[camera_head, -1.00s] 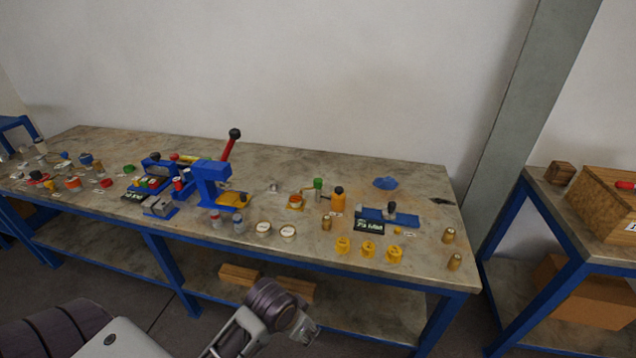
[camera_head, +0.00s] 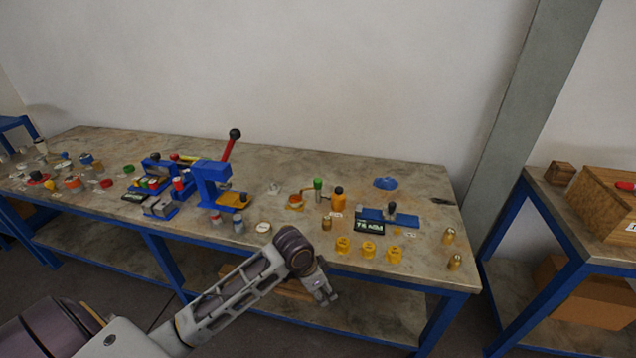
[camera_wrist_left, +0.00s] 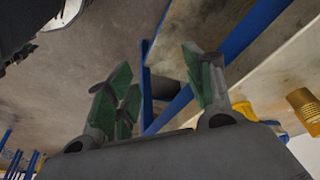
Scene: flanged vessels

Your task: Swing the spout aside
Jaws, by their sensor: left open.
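A green-topped post (camera_head: 318,184) stands on the bench with a thin brownish arm reaching left from it, over a low orange-and-white piece (camera_head: 295,202). This arm looks like the spout, but it is too small to be sure. An orange bottle with a dark cap (camera_head: 338,200) stands just right of the post. My left gripper (camera_head: 326,292) hangs in front of the bench's front edge, below and apart from these things. In the left wrist view its green-padded fingers (camera_wrist_left: 162,95) are spread with nothing between them. My right gripper is in neither view.
A blue press with a red lever (camera_head: 212,180) stands left of the post. A blue fixture with a display (camera_head: 370,225) stands right. Several yellow flanged pieces (camera_head: 368,249) and brass pieces (camera_head: 448,236) sit near the front edge.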

